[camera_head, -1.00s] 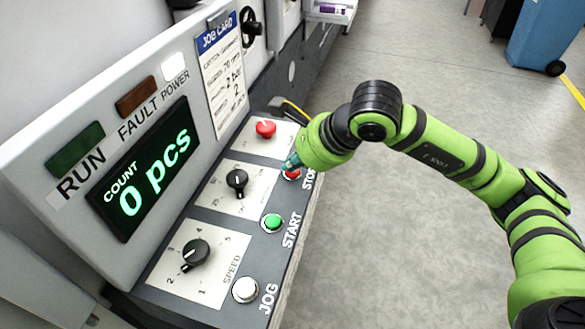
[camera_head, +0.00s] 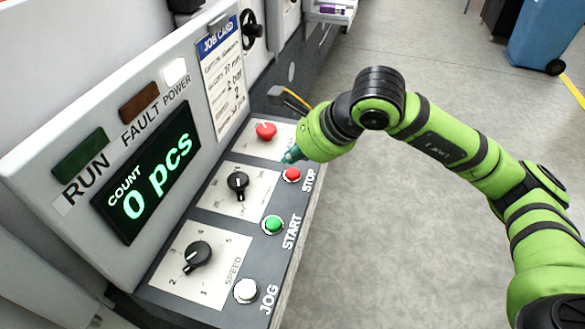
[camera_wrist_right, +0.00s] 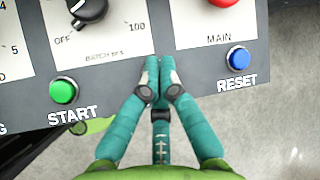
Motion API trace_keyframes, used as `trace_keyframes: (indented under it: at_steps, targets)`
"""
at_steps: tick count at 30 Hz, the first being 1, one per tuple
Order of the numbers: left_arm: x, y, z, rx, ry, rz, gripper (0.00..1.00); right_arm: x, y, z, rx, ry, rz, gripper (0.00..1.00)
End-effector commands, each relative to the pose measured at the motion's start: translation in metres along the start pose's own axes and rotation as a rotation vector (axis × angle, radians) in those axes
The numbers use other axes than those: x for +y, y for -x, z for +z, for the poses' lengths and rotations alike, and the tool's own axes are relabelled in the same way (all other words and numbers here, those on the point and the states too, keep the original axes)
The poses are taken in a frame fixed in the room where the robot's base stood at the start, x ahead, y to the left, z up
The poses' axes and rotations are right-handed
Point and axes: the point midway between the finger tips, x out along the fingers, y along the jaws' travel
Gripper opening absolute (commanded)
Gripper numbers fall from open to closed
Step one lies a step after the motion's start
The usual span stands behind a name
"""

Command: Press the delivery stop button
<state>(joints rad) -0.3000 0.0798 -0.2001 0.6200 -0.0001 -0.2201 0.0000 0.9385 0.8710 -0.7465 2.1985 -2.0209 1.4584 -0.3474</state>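The red stop button (camera_head: 292,175) sits on the control panel's right edge beside the STOP label in the head view. My right gripper (camera_head: 290,156) is just above and behind it in that picture, with a visible gap and no contact. In the wrist view its teal fingers (camera_wrist_right: 160,68) are together and empty, tips over the panel between START and RESET. The stop button is not visible there; the fingers cover that area. My left gripper is not in view.
The green start button (camera_head: 272,224), white jog button (camera_head: 246,290), speed knob (camera_head: 197,256) and larger red button (camera_head: 265,130) are close by. A blue reset button (camera_wrist_right: 238,58) shows in the wrist view. The display (camera_head: 148,172) reads 0 pcs. Free floor lies right.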

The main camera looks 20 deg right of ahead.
Motion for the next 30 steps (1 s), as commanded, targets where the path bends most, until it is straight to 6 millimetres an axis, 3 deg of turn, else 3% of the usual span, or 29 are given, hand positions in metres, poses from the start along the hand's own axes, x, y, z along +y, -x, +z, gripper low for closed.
trace_keyframes:
  at_steps: [10,30]
  targets:
    - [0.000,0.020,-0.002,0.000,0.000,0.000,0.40,-0.017,0.030,0.016,-0.001,0.000,-0.002,0.00]
    - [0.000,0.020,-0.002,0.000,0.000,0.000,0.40,-0.017,0.031,0.017,-0.001,0.000,-0.001,0.00]
